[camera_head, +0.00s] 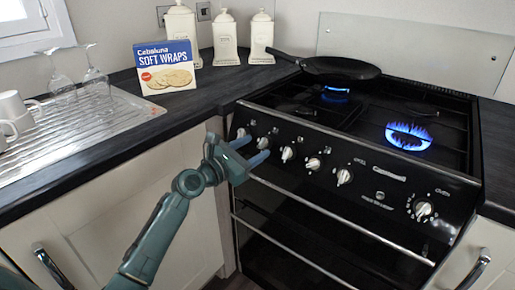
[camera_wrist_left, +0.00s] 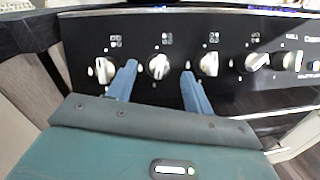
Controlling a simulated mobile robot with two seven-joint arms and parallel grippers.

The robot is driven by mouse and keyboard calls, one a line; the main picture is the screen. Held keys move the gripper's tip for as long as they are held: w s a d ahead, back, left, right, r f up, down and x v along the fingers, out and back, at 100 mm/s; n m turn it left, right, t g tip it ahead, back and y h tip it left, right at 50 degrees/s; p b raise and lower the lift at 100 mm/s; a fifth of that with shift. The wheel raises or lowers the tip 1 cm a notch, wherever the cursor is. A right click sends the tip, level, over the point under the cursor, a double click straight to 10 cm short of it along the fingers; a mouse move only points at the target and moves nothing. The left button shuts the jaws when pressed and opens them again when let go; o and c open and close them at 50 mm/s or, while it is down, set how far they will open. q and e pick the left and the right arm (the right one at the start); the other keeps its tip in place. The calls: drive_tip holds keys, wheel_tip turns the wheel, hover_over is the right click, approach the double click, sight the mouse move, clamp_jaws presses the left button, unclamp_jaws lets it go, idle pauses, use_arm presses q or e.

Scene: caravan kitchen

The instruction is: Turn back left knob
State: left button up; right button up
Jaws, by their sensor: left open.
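The black stove front carries a row of silver-white knobs. In the head view my left gripper (camera_head: 257,150) is at the left end of this row, fingers pointing at the panel. In the left wrist view its two blue fingers (camera_wrist_left: 159,68) are apart and empty. The second knob from the left (camera_wrist_left: 158,66) appears between the fingertips; contact cannot be told. The leftmost knob (camera_wrist_left: 103,70) is outside the left finger, and the third knob (camera_wrist_left: 208,63) is outside the right finger. The burner marks above the knobs are too small to read. My right gripper is not in view.
A blue flame (camera_head: 335,94) burns near the front edge of a black pan (camera_head: 340,67), another (camera_head: 408,136) at the right. A worktop with a soft wraps box (camera_head: 167,69), white canisters (camera_head: 225,40) and a steel drainer (camera_head: 80,125) lies left. An oven handle (camera_head: 335,218) runs below the knobs.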

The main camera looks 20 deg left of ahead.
sight(264, 143)
use_arm(q)
drive_tip(key=shift+x, duration=1.2)
drive_tip(key=shift+c, duration=0.5)
drive_tip(key=shift+s, duration=0.1)
drive_tip(key=c, duration=0.9)
drive_tip(key=shift+o, duration=0.2)
